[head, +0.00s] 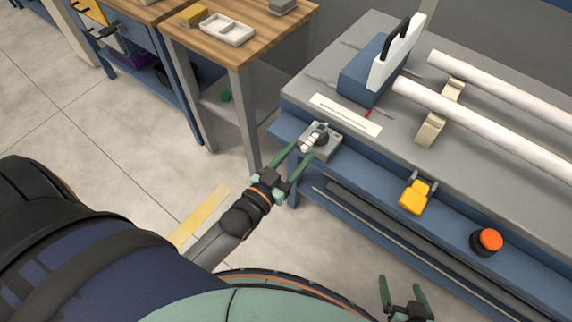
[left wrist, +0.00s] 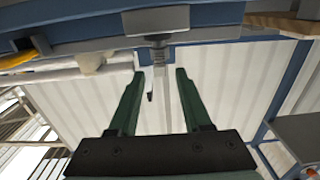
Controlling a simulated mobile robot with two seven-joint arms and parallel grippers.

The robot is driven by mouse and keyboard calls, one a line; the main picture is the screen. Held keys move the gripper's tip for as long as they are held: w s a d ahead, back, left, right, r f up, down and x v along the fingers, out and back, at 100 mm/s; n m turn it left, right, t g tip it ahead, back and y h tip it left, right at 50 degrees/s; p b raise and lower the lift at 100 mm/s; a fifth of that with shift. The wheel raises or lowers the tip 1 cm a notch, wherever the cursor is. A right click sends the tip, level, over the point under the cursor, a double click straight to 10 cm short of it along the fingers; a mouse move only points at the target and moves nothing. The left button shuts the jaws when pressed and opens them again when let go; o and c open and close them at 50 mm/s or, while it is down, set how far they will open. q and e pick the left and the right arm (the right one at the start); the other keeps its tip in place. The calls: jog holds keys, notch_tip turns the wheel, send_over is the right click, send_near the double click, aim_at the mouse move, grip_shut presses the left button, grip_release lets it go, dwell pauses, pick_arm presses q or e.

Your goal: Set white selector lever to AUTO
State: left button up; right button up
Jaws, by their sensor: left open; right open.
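The selector is a small grey box (head: 322,146) on the front ledge of the blue-grey bench in the head view, with a dark round knob on top. The white lever (head: 308,142) sticks out from its left side; no AUTO marking is readable. My left gripper (head: 303,152) is open, its green fingertips close to the lever, partly overlapping the box's edge. In the left wrist view, the open fingers (left wrist: 160,74) point towards the grey box (left wrist: 157,21); contact cannot be told. My right gripper (head: 400,284) is open and empty at the bottom, away from the selector.
Along the bench front are a yellow-orange part (head: 414,197) and an orange-red button (head: 489,239). White pipes (head: 480,120) lie on supports on the bench top. A wooden-topped table (head: 262,22) stands behind left. The floor between is clear.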

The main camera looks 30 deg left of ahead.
pick_arm(q)
jog(key=s, duration=0.3)
jog(key=s+a, duration=0.1)
jog(key=s, duration=0.1)
jog(key=shift+d, duration=0.1)
dwell(0.4)
